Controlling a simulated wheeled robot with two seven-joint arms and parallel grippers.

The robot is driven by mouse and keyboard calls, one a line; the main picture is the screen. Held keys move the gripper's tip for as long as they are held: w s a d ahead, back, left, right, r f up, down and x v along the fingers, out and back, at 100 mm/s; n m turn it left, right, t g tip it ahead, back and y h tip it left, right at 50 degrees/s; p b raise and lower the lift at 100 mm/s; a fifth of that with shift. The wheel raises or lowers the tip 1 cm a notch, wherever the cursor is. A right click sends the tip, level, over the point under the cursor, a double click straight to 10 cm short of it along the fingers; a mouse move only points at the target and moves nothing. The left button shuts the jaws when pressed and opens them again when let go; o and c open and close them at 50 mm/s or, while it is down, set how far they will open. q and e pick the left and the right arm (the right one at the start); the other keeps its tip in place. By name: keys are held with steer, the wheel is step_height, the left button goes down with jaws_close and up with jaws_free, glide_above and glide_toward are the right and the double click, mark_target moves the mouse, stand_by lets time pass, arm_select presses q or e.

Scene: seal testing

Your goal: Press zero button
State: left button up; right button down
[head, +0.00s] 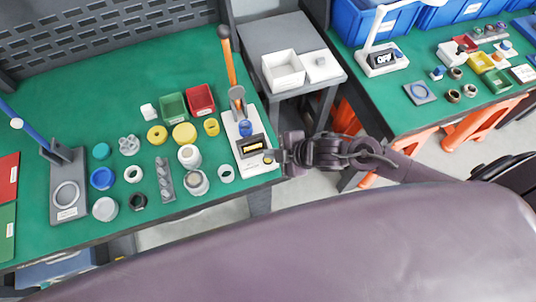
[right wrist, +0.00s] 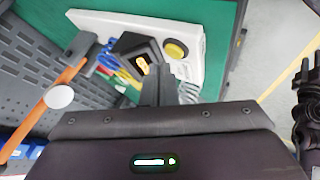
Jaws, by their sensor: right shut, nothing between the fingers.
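The white seal tester (head: 244,132) stands at the right end of the green table, with an orange-handled lever (head: 228,60) and a dark display (head: 252,146) with lit yellow digits. A small yellow round button (head: 268,160) sits on its base beside the display; it also shows in the right wrist view (right wrist: 176,50). My right gripper (head: 284,158) is just right of the button. In the right wrist view its closed, empty fingers (right wrist: 159,80) point toward the base, close to the button. I cannot tell whether they touch it. My left gripper is not in view.
Green (head: 173,107) and red (head: 201,100) bins, rings and caps lie left of the tester. A grey side table (head: 282,35) holds a white box (head: 284,70). A second green table (head: 400,110) stands at the right. Floor shows between them.

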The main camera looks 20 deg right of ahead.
steer(key=shift+r, duration=0.15)
step_height(320, 180, up, 5)
steer(key=p, duration=0.5)
stand_by(0.4)
stand_by(0.6)
